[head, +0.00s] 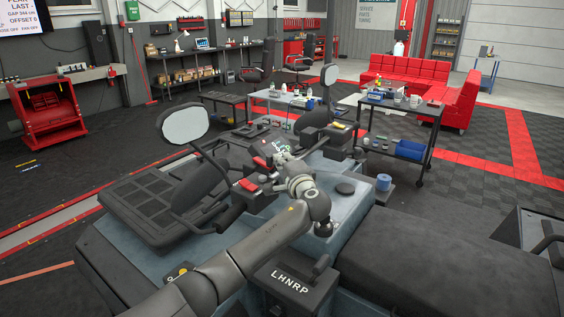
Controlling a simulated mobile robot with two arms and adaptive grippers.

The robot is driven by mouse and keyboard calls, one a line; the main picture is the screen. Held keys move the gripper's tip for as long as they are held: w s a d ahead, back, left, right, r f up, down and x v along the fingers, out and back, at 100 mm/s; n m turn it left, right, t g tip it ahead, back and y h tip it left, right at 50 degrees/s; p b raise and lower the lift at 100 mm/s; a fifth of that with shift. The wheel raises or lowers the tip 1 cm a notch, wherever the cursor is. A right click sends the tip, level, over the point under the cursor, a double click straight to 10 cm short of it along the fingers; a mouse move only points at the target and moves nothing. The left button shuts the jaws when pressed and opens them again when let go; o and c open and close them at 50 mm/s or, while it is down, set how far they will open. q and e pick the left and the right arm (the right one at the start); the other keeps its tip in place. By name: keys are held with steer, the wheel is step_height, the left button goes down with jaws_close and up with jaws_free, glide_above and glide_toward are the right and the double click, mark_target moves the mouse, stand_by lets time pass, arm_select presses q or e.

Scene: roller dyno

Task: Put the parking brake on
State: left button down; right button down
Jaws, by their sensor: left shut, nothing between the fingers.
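A quad-type vehicle fills the foreground, with a dark seat (440,240) and grey-blue bodywork (345,205). Its handlebar carries a left grip (231,214) with red controls (248,185) beside it; which part is the parking brake I cannot tell. My left arm comes in from the lower left over the bodywork. My left gripper (274,160) is shut and empty over the handlebar centre, close to the red controls. Whether it touches them I cannot tell. The wrist hides part of the handlebar. My right gripper is out of view.
A gear selector (322,265) stands by the LHNRP label. Mirrors (185,125) rise from the handlebar, and a black rack (165,198) lies at the front left. Beyond are a black cart (410,150), a red sofa (410,72) and workbenches. Floor right of the cart is clear.

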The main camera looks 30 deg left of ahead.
mark_target(270, 161)
arm_select(q)
steer(key=s, duration=0.2)
steer(key=s+a, duration=0.1)
steer(key=s, duration=0.1)
steer(key=shift+a, duration=0.1)
steer(key=shift+s+a, duration=0.35)
steer(key=shift+s, duration=0.25)
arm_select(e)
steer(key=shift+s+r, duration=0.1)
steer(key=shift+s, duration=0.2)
